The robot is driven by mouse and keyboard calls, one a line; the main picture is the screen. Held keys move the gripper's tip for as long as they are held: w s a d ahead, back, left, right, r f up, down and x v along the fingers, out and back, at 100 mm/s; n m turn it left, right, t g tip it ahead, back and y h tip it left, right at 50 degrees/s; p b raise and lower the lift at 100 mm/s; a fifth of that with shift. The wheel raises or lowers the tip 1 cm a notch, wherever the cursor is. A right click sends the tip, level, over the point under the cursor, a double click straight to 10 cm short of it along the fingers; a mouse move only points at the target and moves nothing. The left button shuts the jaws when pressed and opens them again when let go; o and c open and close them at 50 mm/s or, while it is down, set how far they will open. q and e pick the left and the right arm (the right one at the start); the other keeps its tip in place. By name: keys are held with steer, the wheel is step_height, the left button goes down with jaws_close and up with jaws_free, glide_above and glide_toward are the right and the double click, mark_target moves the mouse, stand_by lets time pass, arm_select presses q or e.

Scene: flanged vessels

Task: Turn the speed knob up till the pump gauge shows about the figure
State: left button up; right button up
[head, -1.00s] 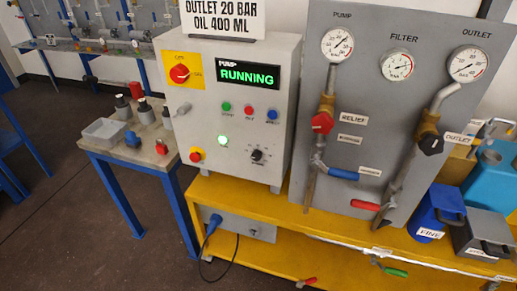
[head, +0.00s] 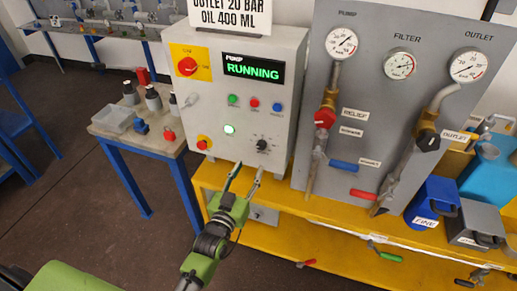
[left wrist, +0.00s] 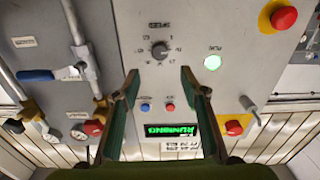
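The speed knob (head: 262,145) is a small black dial low on the front of the grey pump control box (head: 215,110). It also shows in the left wrist view (left wrist: 159,50), between and beyond my fingertips. The box's display (head: 253,70) reads RUNNING in green. The pump gauge (head: 341,42) is a round white dial at the top left of the grey panel; its exact reading is too small to tell. A sign (head: 236,14) above the box reads "OUTLET 20 BAR OIL 400 ML". My left gripper (head: 244,175) is open and empty, below and in front of the knob. My right gripper is out of view.
A green lit button (head: 229,129) and a red stop button (head: 202,145) sit near the knob. The filter gauge (head: 400,65), outlet gauge (head: 468,66) and valve handles are on the panel to the right. A side table (head: 165,140) with small items stands left.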

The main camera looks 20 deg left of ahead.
mark_target(260, 147)
arm_select(q)
steer(key=w, duration=0.5)
steer(key=w+p, duration=0.1)
steer(key=w, duration=0.4)
steer(key=shift+d, duration=0.2)
steer(key=c, duration=1.1)
